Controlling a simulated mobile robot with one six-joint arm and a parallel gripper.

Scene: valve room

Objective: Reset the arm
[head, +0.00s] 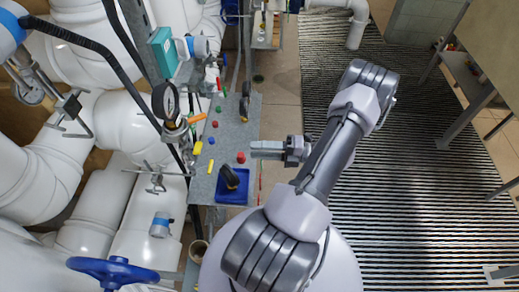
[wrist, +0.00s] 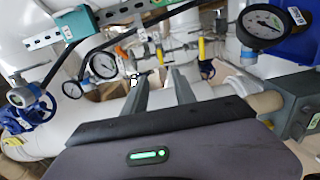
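My arm reaches up from my base in the head view and bends back, with my gripper (head: 256,149) pointing left. Behind the fingertips are white pipes (wrist: 205,92) and a pressure gauge (wrist: 103,65).
The bench holds a blue tray (head: 221,198) with a black-and-yellow item, a red piece (head: 241,157) and several small coloured pieces. Pipes and a blue handwheel (head: 112,270) crowd the left. Striped matting (head: 420,190) lies open at right; a table (head: 467,75) stands at upper right.

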